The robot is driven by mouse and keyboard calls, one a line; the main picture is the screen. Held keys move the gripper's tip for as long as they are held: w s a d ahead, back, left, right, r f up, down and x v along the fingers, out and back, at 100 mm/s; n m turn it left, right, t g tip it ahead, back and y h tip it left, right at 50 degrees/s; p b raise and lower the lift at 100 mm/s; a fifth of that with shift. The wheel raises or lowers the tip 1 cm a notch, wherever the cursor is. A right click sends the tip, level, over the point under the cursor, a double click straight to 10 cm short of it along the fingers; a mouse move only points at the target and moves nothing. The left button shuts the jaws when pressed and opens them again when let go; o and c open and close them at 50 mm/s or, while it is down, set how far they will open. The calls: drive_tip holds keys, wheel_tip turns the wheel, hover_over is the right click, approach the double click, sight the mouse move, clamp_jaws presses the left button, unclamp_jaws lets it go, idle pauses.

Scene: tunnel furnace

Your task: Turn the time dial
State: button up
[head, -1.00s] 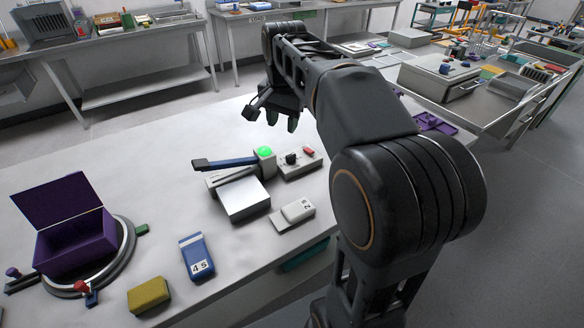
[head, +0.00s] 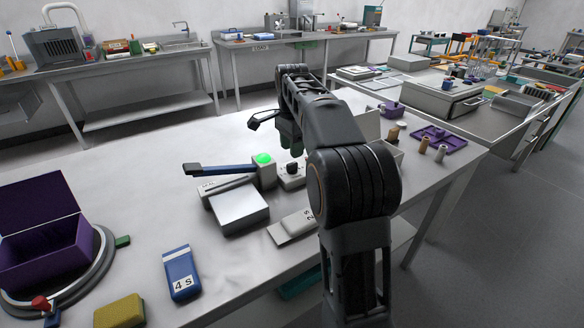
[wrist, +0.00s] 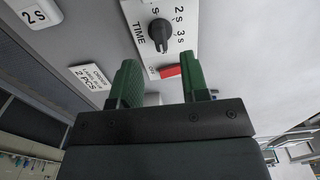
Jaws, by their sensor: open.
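The time dial (wrist: 160,34) is a black knob on a white panel (wrist: 148,52) marked TIME, with 2 s and 3 s marks beside it. A red switch (wrist: 169,71) sits just below it in the wrist view. In the head view the dial (head: 292,168) is on a small grey box (head: 287,184), partly hidden by my arm. My gripper (head: 290,140) is above and behind that box. Its green fingers (wrist: 159,65) are open and empty, apart from the dial, which lies beyond their tips. I cannot tell which mark the dial points at.

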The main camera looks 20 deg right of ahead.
sight(292, 164)
drive_tip(key=shift+f+b, duration=0.6)
drive_tip(key=shift+f, duration=2.1)
clamp_jaws()
